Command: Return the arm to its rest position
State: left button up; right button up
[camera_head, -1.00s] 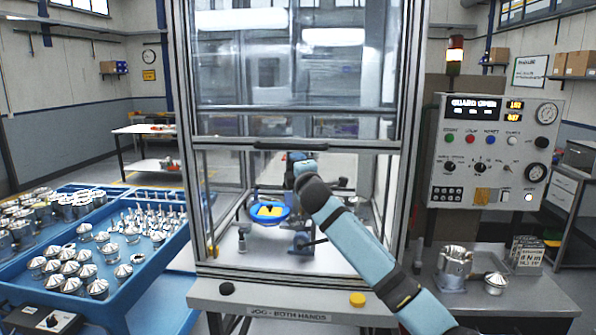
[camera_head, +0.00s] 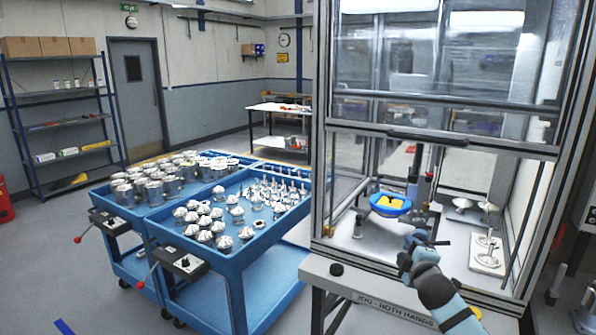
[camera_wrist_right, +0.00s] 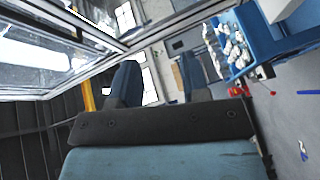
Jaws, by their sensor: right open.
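My right arm (camera_head: 440,295) comes in from the lower right of the head view, blue with dark joints. Its gripper (camera_head: 420,240) shows small in front of the lower opening of the guarded cabinet (camera_head: 325,190). In the right wrist view the two dark fingers of the right gripper (camera_wrist_right: 157,80) stand well apart with nothing between them. I cannot tell from the head view how far it is from the cabinet's front edge. My left gripper is in neither view.
Blue carts (camera_head: 240,240) hold several machined parts on the left. A shelf (camera_head: 65,120) and door (camera_head: 135,90) stand behind.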

jog(key=s+a+f+m+g+y, duration=0.1)
jog(key=s+a+f+m+g, duration=0.15)
jog(key=s+f, duration=0.7)
jog(key=s+a+f+m+g+y, duration=0.1)
jog(key=s+a+f+m, duration=0.15)
jog(key=s+f, duration=0.65)
jog(key=s+a+f+m+g, duration=0.1)
jog(key=s+f+m, duration=0.1)
jog(key=s, duration=0.6)
jog(key=s+a+f+m, duration=0.1)
jog(key=s+f+m, duration=0.1)
jog(key=s+f, duration=0.3)
jog(key=s+a+f+m+g+y, duration=0.1)
jog(key=s+a+f+m, duration=0.1)
jog(key=s, duration=1)
jog(key=shift+f+m+g, duration=0.35)
jog(key=shift+f+m, duration=0.05)
jog(key=shift+f, duration=0.5)
jog(key=shift+d, duration=0.1)
